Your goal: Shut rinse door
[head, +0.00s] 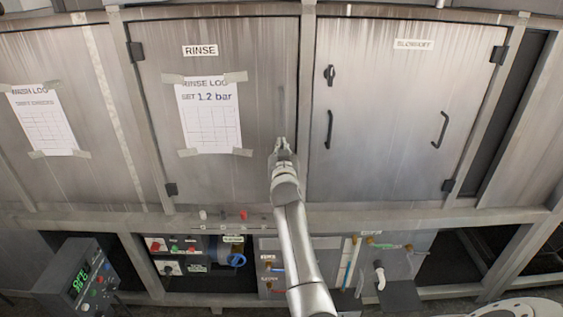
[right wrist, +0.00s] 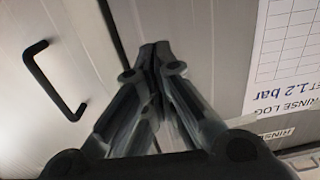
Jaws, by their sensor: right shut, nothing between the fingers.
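The rinse door (head: 262,95) is a grey steel panel with a RINSE label and a taped log sheet. It has hinges on its left edge and looks flush with its frame; I cannot tell if a small gap is left. My right gripper (head: 281,146) is in front of the door's right edge, fingers together and empty. In the right wrist view its closed fingertips (right wrist: 154,47) point at the rinse door (right wrist: 190,25) close to the seam; whether they touch it is unclear. No handle of this door shows. My left gripper is not in view.
The blowoff door (head: 380,120) to the right is closed, with a black latch (head: 329,75) and handles. Another log sheet (head: 47,120) hangs on the left panel. Below are a ledge, valves, a blue hose fitting (head: 229,258) and a control box (head: 75,278) with a green display.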

